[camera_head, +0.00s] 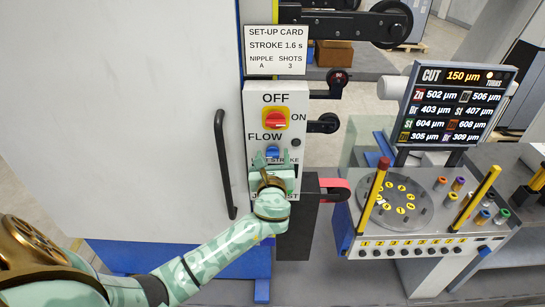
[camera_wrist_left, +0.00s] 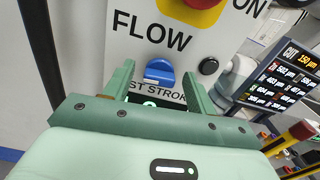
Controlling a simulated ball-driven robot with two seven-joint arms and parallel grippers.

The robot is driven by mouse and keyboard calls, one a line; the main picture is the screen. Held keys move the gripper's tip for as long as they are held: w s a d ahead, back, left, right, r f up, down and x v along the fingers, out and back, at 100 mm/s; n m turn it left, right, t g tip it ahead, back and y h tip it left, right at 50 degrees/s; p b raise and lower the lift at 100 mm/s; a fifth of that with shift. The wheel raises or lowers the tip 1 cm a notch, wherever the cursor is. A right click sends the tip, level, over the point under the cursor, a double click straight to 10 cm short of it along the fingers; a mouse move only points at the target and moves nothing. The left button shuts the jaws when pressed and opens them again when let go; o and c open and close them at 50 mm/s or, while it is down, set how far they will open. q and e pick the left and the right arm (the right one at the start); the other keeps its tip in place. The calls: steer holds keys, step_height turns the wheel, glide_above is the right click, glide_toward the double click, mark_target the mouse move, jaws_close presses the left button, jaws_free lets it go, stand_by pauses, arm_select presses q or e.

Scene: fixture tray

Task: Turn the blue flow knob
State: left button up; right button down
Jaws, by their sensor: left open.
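The blue flow knob (camera_head: 272,153) sits on the white control panel (camera_head: 300,97), below the word FLOW and under the red and yellow OFF/ON switch (camera_head: 275,119). In the left wrist view the blue knob (camera_wrist_left: 160,73) shows ahead, between and just beyond the fingers, with its lower edge near a label reading in part "ST STROKE". My left gripper (camera_head: 271,162) is in front of the panel just below the knob; it also shows in the left wrist view (camera_wrist_left: 158,80), open, with a finger on each side and nothing between them. Contact with the knob cannot be seen. My right gripper is not in view.
A small black button (camera_head: 296,142) is right of the knob. A black door handle (camera_head: 225,163) stands left of the panel. A round dial tray (camera_head: 404,222) and a display screen (camera_head: 457,105) stand further right.

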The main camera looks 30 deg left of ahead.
arm_select(q)
steer(key=c, duration=0.9)
steer(key=shift+c, duration=0.4)
steer(key=shift+n, duration=0.4)
steer(key=n+b, duration=0.2)
steer(key=n, duration=0.3)
steer(key=shift+a+f, duration=0.1)
steer(key=n+b, duration=0.1)
steer(key=n, duration=0.3)
steer(key=shift+s+n+b, duration=0.1)
steer(key=shift+n+b, duration=0.2)
steer(key=shift+a+n+b, duration=0.1)
steer(key=shift+n+b, duration=0.25)
steer(key=shift+n, duration=0.85)
